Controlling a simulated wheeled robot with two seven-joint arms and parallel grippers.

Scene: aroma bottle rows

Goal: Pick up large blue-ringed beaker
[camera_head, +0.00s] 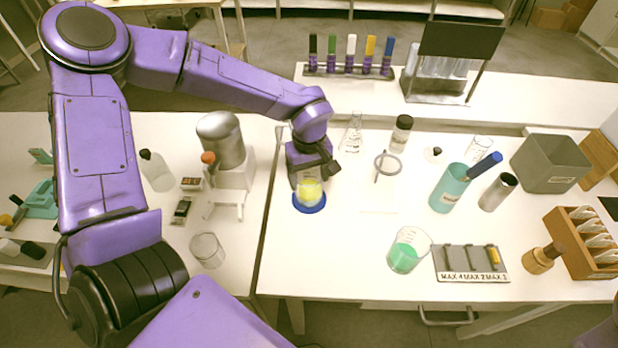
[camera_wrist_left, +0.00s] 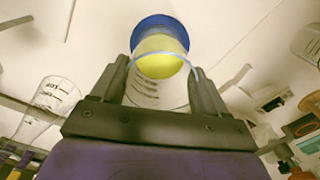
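The large blue-ringed beaker (camera_head: 311,190) holds yellow liquid and stands upright at the left edge of the right-hand table, with a wide blue ring around its base. My left gripper (camera_head: 308,172) is at its upper part, reaching down from above. In the left wrist view the beaker (camera_wrist_left: 160,62) lies between the two fingers (camera_wrist_left: 160,80), one on each side and very close to the glass. I cannot tell whether they press on it. The gripper hides part of the beaker's top in the head view. My right gripper is out of view.
An empty glass beaker (camera_head: 207,250) stands to the left, and a beaker with green liquid (camera_head: 407,252) to the right. A ring stand (camera_head: 387,165) and a conical flask (camera_head: 353,135) are nearby. A table gap runs just left of the blue-ringed beaker.

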